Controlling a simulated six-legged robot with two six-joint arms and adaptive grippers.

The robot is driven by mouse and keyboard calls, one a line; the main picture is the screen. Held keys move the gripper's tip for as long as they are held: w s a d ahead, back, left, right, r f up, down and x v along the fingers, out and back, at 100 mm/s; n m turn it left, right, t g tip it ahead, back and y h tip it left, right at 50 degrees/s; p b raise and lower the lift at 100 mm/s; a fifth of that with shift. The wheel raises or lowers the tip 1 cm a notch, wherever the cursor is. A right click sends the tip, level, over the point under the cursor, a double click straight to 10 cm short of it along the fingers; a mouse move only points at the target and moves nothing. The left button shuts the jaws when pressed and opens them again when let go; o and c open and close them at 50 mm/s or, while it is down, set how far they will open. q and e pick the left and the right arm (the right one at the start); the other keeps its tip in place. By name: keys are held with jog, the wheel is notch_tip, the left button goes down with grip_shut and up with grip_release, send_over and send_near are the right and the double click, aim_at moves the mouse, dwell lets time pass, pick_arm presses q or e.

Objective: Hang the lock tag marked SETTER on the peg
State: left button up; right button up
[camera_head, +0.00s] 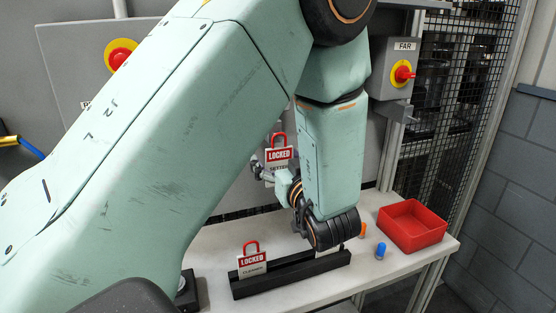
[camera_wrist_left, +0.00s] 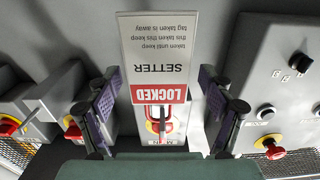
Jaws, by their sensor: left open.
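The lock tag marked SETTER (camera_head: 280,156) is a white card with a red LOCKED band and a red shackle. It is up in front of the grey panel in the head view. In the left wrist view the tag (camera_wrist_left: 160,50) appears upside down, between my fingers. My left gripper (camera_head: 264,171) is open around the tag. My right gripper is out of view.
A second LOCKED tag (camera_head: 252,264) stands in a black rack (camera_head: 295,275) on the pale bench. Red stop buttons (camera_head: 403,74) stick out from the wall.

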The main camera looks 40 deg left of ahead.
pick_arm(q)
notch_tip(320, 180, up, 9)
jog(key=shift+w+r, duration=0.1)
jog(key=shift+r, duration=0.1)
jog(key=shift+s+r, duration=0.2)
jog(key=shift+r, duration=0.15)
jog(key=shift+w, duration=0.1)
